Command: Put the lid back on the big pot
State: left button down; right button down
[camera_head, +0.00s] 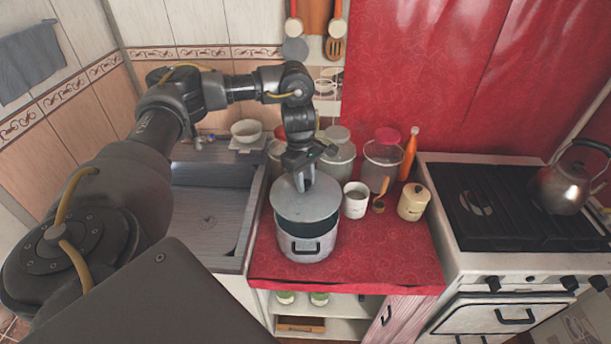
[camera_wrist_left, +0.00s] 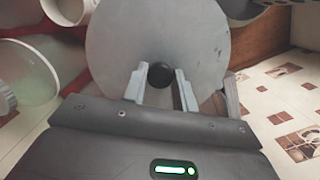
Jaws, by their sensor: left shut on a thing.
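The big pot (camera_head: 307,249) is light grey with a dark handle and stands on the red counter. Its grey round lid (camera_head: 312,208) is over the back part of the mouth; a dark strip of the pot's inside shows at the front. I cannot tell whether the lid touches the rim. My left gripper (camera_head: 304,184) is above the lid, shut on its knob. In the left wrist view the black knob (camera_wrist_left: 161,75) sits between the fingers, with the lid (camera_wrist_left: 150,30) beyond. My right gripper is not in view.
Right of the pot stand a white mug (camera_head: 355,200), a cream canister (camera_head: 413,202) and a glass jar (camera_head: 381,163). Another lidded jar (camera_head: 339,155) stands behind. The sink (camera_head: 208,215) is left; the stove with a kettle (camera_head: 562,185) is right. The counter's front right is clear.

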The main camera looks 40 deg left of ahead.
aim_at(306, 189)
pick_arm(q)
jog(key=shift+w+d+f, duration=0.1)
jog(key=shift+f+b, duration=0.7)
jog(key=shift+b, duration=0.15)
notch_tip(306, 189, down, 3)
jog(key=b, duration=0.3)
jog(key=shift+f, duration=0.1)
jog(key=shift+f+b, duration=0.65)
jog(key=shift+f, duration=0.15)
jog(key=shift+p, duration=0.3)
